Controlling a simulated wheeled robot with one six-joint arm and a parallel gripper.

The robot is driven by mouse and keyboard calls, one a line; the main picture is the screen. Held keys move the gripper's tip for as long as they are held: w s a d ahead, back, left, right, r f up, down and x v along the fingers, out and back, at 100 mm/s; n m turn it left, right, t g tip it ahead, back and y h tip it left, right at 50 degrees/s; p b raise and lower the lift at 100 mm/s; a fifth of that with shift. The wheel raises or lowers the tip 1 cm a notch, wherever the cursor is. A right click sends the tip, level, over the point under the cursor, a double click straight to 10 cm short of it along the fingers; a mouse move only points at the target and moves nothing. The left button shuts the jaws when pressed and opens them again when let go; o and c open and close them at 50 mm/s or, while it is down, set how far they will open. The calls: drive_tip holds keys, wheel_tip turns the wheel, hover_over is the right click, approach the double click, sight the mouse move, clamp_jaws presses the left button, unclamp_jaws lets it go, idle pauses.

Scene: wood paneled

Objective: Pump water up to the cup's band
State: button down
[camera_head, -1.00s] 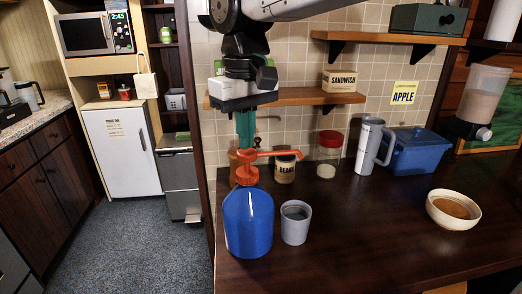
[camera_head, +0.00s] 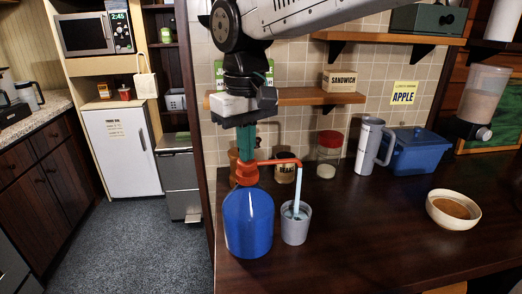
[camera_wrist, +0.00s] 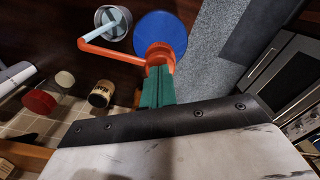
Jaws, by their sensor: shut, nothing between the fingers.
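A blue bottle (camera_head: 248,222) with an orange pump head (camera_head: 247,174) stands on the dark counter. Its spout points right, over a grey cup (camera_head: 296,225). A pale blue stream of water (camera_head: 296,190) runs from the spout tip into the cup. In the wrist view the stream (camera_wrist: 115,27) also falls inside the cup (camera_wrist: 127,17). My gripper (camera_head: 246,153) is shut and empty, its green fingers pointing down onto the top of the pump head. In the wrist view the fingertips (camera_wrist: 158,72) touch the pump head. The cup's band and exact water level cannot be made out.
Behind stand a beans can (camera_head: 284,172), a red-lidded jar (camera_head: 328,155), a tall grey pitcher (camera_head: 368,148) and a blue bin (camera_head: 418,153). A bowl (camera_head: 453,210) sits to the right. The counter between cup and bowl is clear. A shelf (camera_head: 310,96) hangs behind my gripper.

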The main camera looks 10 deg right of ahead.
drive_tip(key=shift+r, duration=1.7)
drive_tip(key=shift+r, duration=0.1)
wheel_tip(320, 180, up, 5)
drive_tip(key=shift+f, duration=0.1)
idle(0.6)
drive_tip(key=shift+w, duration=0.1)
drive_tip(key=f, duration=0.2)
drive_tip(key=s+d+f, duration=0.1)
drive_tip(key=shift+s+f, duration=0.1)
drive_tip(key=shift+f, duration=0.1)
drive_tip(key=s+d+f+m, duration=0.2)
drive_tip(key=s+d+f, duration=0.4)
drive_tip(key=s+d, duration=0.3)
drive_tip(key=s+d+f+m+t, duration=0.1)
drive_tip(key=s+d+f+m, duration=0.2)
drive_tip(key=s+d+f, duration=0.3)
drive_tip(key=s+d, duration=0.3)
drive_tip(key=d, duration=0.1)
drive_tip(key=shift+s+d+f+m, duration=0.25)
drive_tip(key=shift+d+f+m, duration=0.05)
drive_tip(key=shift+d+f, duration=0.1)
